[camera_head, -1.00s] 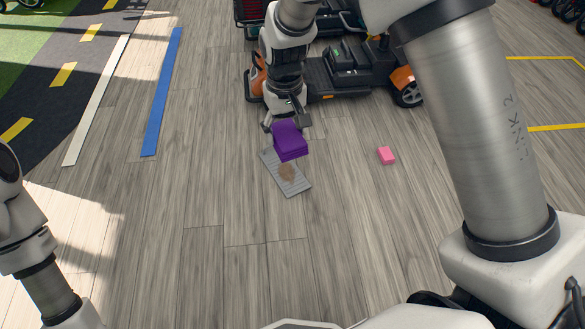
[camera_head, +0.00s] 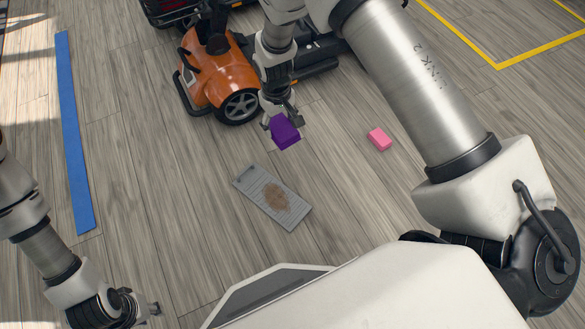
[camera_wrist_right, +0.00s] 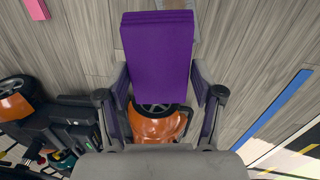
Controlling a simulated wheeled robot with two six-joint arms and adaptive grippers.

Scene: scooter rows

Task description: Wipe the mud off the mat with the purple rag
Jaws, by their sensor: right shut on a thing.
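The purple rag (camera_head: 285,132), a block-like folded piece, is held in my right gripper (camera_head: 281,117). It also fills the upper middle of the right wrist view (camera_wrist_right: 157,55), between the two fingers (camera_wrist_right: 163,95). The grey ribbed mat (camera_head: 250,182) lies on the floor in the middle of the head view. A brown mud patch (camera_head: 277,196) sits near its middle. The rag appears above the floor, beyond the mat's far end and apart from it in the picture. My left gripper (camera_head: 150,309) is low at the left, small and partly hidden, and its fingers are unclear.
A pink block (camera_head: 379,139) lies on the floor right of the rag. An orange scooter (camera_head: 213,72) stands behind my right gripper, close to it. A blue strip (camera_head: 73,140) runs along the left and yellow lines (camera_head: 499,66) mark the upper right. The floor around the mat is clear.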

